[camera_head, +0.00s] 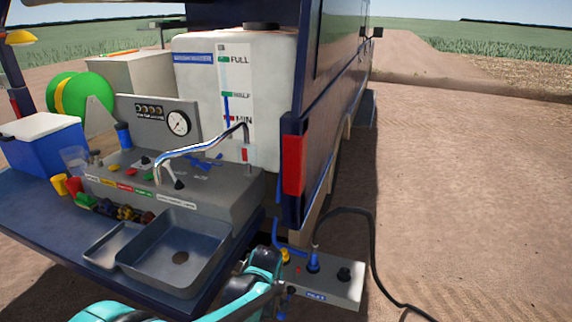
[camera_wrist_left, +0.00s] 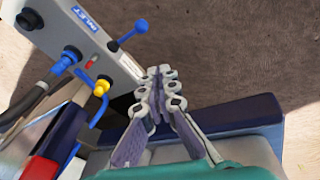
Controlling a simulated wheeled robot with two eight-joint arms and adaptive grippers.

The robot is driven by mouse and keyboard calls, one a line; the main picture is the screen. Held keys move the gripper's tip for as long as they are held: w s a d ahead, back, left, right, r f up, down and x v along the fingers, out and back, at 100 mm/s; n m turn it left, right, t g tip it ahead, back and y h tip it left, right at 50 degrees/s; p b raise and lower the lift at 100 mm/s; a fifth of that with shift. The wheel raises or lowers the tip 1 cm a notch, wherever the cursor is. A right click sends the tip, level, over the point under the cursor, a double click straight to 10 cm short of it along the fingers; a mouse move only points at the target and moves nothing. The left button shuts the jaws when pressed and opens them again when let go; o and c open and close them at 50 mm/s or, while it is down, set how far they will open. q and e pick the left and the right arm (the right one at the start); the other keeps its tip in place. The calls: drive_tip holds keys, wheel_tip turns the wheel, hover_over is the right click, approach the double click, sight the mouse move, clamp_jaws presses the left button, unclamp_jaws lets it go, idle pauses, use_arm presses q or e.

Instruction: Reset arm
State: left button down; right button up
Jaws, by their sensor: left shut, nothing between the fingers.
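My left arm, teal and dark grey, reaches in from the bottom of the head view toward the grey inlet panel (camera_head: 338,285). Its fingertips cannot be made out there. In the left wrist view my left gripper (camera_wrist_left: 158,98) is shut and empty, its grey linked fingers together. The inlet panel (camera_wrist_left: 97,38) is at the upper left there, with a blue lever (camera_wrist_left: 128,33), a yellow knob (camera_wrist_left: 101,88) and a blue hose fitting (camera_wrist_left: 64,61). The fingers appear apart from these parts. My right gripper is not in view.
A steel sink (camera_head: 175,250) and faucet (camera_head: 205,148) sit on the dark blue tailgate (camera_head: 60,250). A white tank (camera_head: 195,90) stands behind. A black hose (camera_head: 372,250) runs from the panel to the ground. Open dirt (camera_head: 470,180) lies to the right.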

use_arm(q)
drive_tip(key=s+a+r+m+t, duration=0.1)
drive_tip(key=s+a+r+m, duration=0.4)
drive_tip(key=s, duration=0.4)
drive_tip(key=s+a+r+m+t, duration=0.2)
drive_tip(key=s+a+r+m, duration=0.3)
drive_tip(key=s, duration=0.5)
drive_tip(key=shift+a+r+t+h, duration=0.3)
drive_tip(key=shift+a+r, duration=0.05)
drive_tip(key=shift+r, duration=0.1)
